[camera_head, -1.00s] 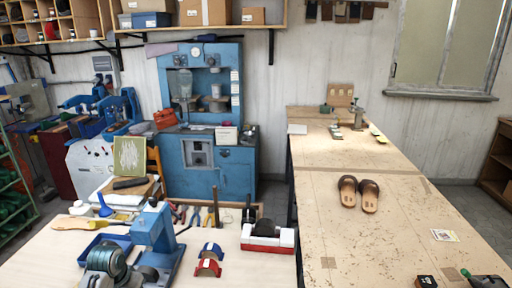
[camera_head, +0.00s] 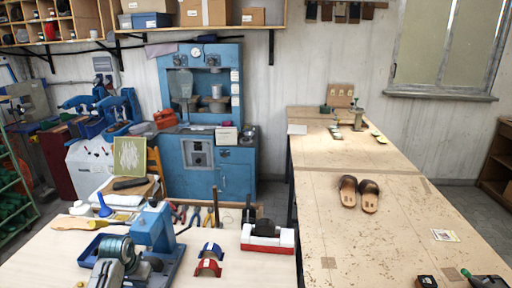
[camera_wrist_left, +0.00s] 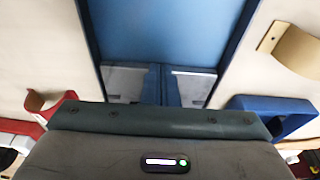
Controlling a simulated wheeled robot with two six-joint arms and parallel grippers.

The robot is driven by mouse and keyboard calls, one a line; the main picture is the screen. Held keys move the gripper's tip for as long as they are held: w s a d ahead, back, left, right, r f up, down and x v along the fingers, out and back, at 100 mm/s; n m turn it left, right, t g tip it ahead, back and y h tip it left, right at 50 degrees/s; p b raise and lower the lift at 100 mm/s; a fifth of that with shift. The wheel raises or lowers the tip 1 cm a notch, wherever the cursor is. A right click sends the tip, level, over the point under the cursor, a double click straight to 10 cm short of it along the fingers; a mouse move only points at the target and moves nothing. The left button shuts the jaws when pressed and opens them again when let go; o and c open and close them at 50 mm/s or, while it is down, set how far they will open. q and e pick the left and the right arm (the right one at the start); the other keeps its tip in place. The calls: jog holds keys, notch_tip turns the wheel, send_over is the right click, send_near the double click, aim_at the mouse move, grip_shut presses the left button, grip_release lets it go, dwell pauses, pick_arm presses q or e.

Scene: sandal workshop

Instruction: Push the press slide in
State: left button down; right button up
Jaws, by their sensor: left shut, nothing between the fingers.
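A small blue bench press (camera_head: 152,228) stands upright on the near table at the lower left. Its base plate shows beside it, partly behind my left arm. I cannot make out the slide as a separate part in the head view. My left gripper (camera_head: 140,270) is low beside the press base. In the left wrist view my fingertips (camera_wrist_left: 161,85) are together with nothing between them. They are over a flat blue surface (camera_wrist_left: 165,35) with darker side edges, which looks like part of the press. Contact cannot be told.
A red arched piece (camera_head: 207,268) and a blue one (camera_head: 211,249) lie right of the press. A blue tray (camera_head: 84,257) lies to its left. Pliers and a red-and-white block (camera_head: 267,238) are further right. A pair of sandals (camera_head: 358,194) lies on the long table.

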pick_arm(q)
jog(key=shift+w, duration=0.65)
notch_tip(320, 180, up, 3)
jog(key=shift+s+f+p, duration=0.1)
jog(key=shift+f+p, duration=0.1)
jog(key=shift+p, duration=0.8)
jog(key=shift+r, duration=0.25)
jog(key=shift+s+r, duration=0.15)
jog(key=shift+r, duration=0.85)
jog(key=shift+s+r, duration=0.1)
jog(key=shift+r, duration=0.85)
